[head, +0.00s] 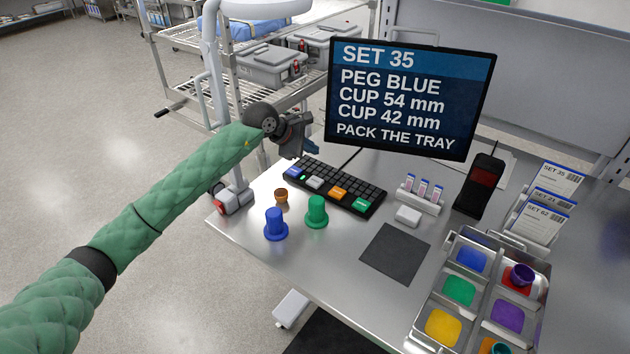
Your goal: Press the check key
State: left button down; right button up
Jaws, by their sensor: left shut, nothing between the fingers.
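A black keyboard (333,186) lies on the metal table below the monitor. It has a blue key (294,172), a white key (315,183), an orange key (338,193) and a green key (361,204). Their labels are too small to read, so I cannot tell which is the check key. My left gripper (293,152) is shut and empty, pointing down above the keyboard's far left end, apart from the keys. My right gripper is out of view.
The monitor (408,100) reads "SET 35, PEG BLUE, CUP 54 mm, CUP 42 mm, PACK THE TRAY". A compartment tray (414,333) is at right.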

pick_arm(q)
send_over(311, 182)
jog(key=shift+f+p, duration=0.3)
jog(key=shift+f, duration=3)
jog(key=shift+d+f+b, duration=0.1)
jog(key=shift+f+b, duration=0.15)
jog(key=shift+b, duration=0.2)
jog(key=shift+f+b, duration=0.55)
jog(key=shift+f, duration=0.3)
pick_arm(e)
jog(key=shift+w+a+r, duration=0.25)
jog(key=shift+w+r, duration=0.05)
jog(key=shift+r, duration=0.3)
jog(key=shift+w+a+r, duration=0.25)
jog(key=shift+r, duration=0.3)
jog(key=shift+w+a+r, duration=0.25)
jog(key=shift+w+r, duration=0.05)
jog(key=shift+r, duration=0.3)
pick_arm(q)
jog(key=shift+b, duration=0.35)
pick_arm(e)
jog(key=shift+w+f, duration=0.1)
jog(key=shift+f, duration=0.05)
pick_arm(q)
jog(key=shift+f+b, duration=0.4)
jog(key=shift+b, duration=0.25)
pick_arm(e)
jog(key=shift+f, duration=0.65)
